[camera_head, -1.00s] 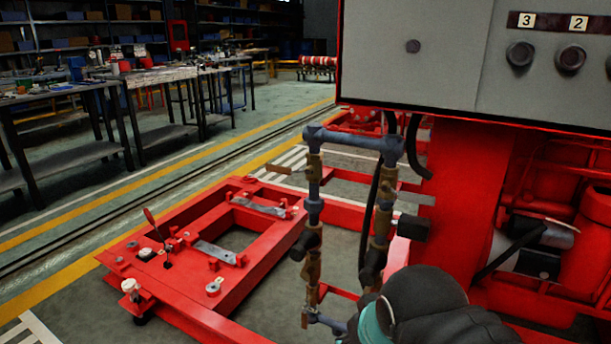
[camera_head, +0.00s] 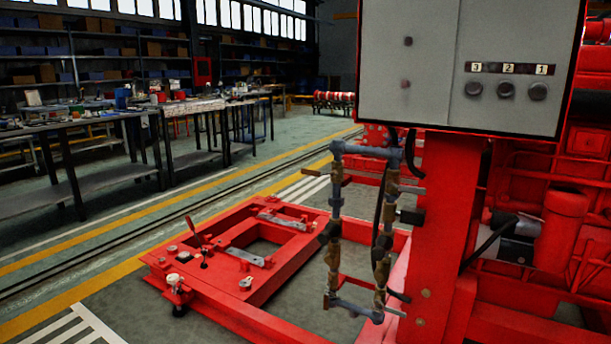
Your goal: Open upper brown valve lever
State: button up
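A frame of blue-grey pipe (camera_head: 375,152) with brass valve fittings stands left of the red machine column. Whether either valve is open or shut is too small to tell. Lower on the pipes are dark fittings and more brass parts. My gripper is not in view.
A grey control box (camera_head: 458,65) on the red column (camera_head: 440,215) overhangs the pipes at the right. A low red steel frame (camera_head: 215,270) lies on the floor to the left. Workbenches (camera_head: 90,125) stand farther left. Green floor between benches and frame is clear.

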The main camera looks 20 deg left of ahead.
aim_at(309, 172)
jog(key=u, duration=1.05)
jog(key=i, duration=1)
jog(key=u, duration=0.75)
